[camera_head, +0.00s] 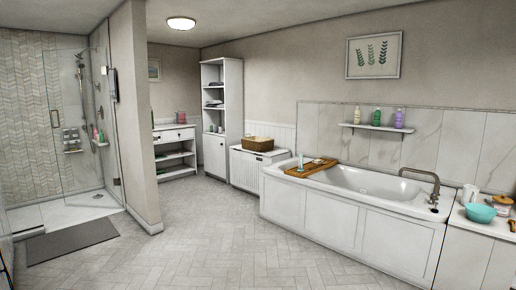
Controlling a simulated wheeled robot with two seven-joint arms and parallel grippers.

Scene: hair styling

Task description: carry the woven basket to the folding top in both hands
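The woven basket (257,144) is brown and sits upright on a low white cabinet (244,170) between the tall shelf and the bathtub. It is some way off across the room, and what is inside it is too small to tell. A white unit with a flat top (174,127) and open shelves stands farther back, left of the tall shelf. I cannot tell which surface is the folding top. Neither of my grippers shows in the head view.
The tiled floor (205,225) is open in the middle. A bathtub (352,189) with a wooden tray (311,168) fills the right side. A wall end (140,120) stands at left, beside a glass shower and a grey mat (72,240). A tall shelf (234,100) stands behind.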

